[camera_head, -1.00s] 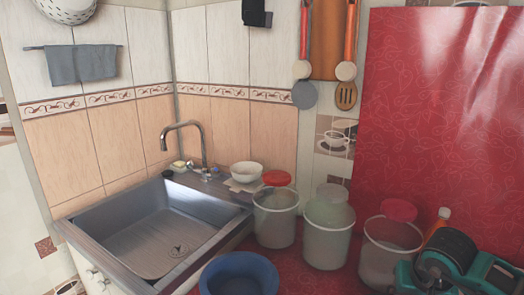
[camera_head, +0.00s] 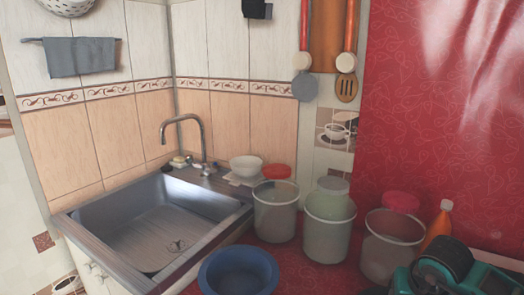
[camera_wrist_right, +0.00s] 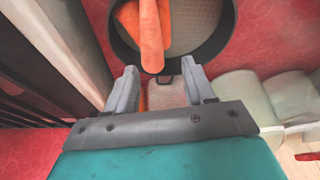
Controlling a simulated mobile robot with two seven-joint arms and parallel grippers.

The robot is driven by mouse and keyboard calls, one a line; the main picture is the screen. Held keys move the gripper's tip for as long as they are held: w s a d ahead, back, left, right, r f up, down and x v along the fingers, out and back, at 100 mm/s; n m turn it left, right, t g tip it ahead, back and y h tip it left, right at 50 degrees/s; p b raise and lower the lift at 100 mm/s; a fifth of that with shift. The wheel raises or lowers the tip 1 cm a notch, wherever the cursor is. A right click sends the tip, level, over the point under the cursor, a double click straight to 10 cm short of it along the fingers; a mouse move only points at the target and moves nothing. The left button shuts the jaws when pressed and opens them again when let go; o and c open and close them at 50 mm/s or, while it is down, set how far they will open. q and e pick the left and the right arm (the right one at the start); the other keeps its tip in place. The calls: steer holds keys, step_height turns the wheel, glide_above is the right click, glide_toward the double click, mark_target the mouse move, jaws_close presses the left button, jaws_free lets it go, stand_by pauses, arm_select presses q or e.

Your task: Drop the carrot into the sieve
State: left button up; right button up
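In the right wrist view, an orange carrot (camera_wrist_right: 140,32) shows at the top over a round, dark-rimmed sieve (camera_wrist_right: 224,38) with a pale mesh. The carrot's lower end overlaps the near rim; I cannot tell whether it rests on the rim or is above it. My right gripper (camera_wrist_right: 160,67) is open, its fingers apart just below that rim and not touching the carrot. Neither carrot nor sieve can be made out in the head view, where my teal right arm shows at the lower right. My left gripper is not in view.
An orange bottle (camera_head: 438,224) stands behind my right arm. Three pale buckets (camera_head: 275,217) (camera_head: 329,226) (camera_head: 391,246) line the red counter. A blue basin (camera_head: 238,275) is in front, beside the metal sink (camera_head: 155,235). A white colander (camera_head: 68,6) hangs on the wall.

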steer(key=v, duration=1.3)
